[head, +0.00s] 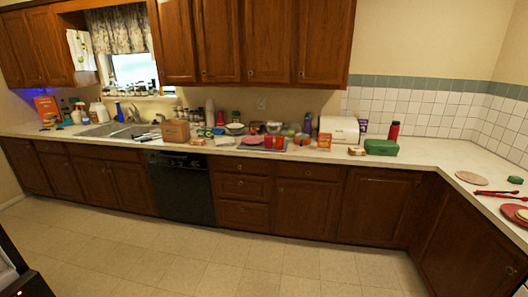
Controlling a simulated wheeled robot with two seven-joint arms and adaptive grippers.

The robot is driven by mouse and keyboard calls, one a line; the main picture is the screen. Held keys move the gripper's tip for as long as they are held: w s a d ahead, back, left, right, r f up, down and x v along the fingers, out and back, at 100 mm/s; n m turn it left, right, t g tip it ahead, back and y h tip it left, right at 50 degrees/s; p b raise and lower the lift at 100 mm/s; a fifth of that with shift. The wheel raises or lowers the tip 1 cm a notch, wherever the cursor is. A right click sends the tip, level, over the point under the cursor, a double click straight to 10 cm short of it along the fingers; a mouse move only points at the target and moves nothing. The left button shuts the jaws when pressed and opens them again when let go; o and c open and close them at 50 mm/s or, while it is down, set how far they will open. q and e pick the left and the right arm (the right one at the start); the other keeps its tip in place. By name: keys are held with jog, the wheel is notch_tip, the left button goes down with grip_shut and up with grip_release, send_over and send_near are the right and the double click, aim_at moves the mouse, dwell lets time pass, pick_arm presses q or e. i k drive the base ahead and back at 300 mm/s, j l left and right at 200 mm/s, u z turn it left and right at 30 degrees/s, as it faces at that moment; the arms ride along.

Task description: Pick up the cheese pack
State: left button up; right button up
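Many small packages stand on the white counter (450,158) across the room, and I cannot tell for certain which one is the cheese pack. A small orange and brown pack (357,151) lies near the counter's front edge, left of a green box (381,147). An orange box (324,141) stands farther left. Another low, flat pack (143,138) lies by the front edge near the sink. All are too small to read. Neither of my grippers is in view.
The sink (110,129) is at the left under the window. A wooden box (175,131), a white bread box (339,129) and a red bottle (394,131) stand among the clutter. A black dishwasher (181,188) is below. The floor (200,262) before the cabinets is clear.

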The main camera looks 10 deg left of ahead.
aim_at(199, 142)
jog(key=i, duration=2.35)
jog(key=i+l+u, duration=0.1)
jog(key=i+u, duration=0.2)
jog(key=i, duration=0.25)
jog(key=i+l+u, duration=0.25)
jog(key=i, duration=0.3)
jog(key=i+l+u, duration=0.3)
jog(key=i, duration=0.2)
